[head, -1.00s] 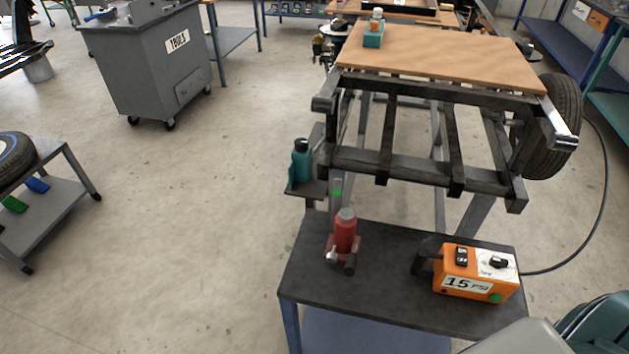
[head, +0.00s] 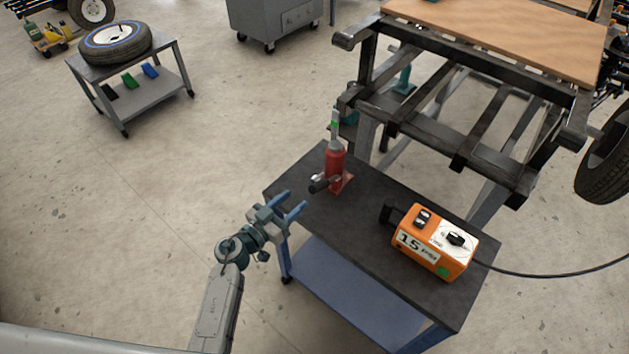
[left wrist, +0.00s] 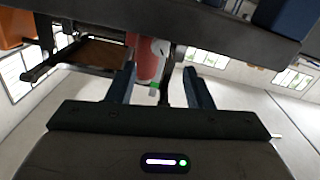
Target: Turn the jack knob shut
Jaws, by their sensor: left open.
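The red jack (head: 335,166) stands upright on the dark top of a cart (head: 385,225), near its back left edge. A small light-coloured knob (head: 319,177) shows low on the jack's left side, close to a dark stub (head: 318,187). My left gripper (head: 294,203) is open and empty at the cart's left edge, a short way from the jack and apart from it. In the left wrist view the picture is upside down, and the jack (left wrist: 146,62) shows between and beyond the two blue fingers (left wrist: 158,77). My right gripper is not in view.
An orange box (head: 436,241) marked 15 stands on the cart right of the jack, with a black hose running right. A dark trailer frame (head: 450,140) stands behind the cart. A low stand with a tyre (head: 115,43) is far left. Open floor lies left of the cart.

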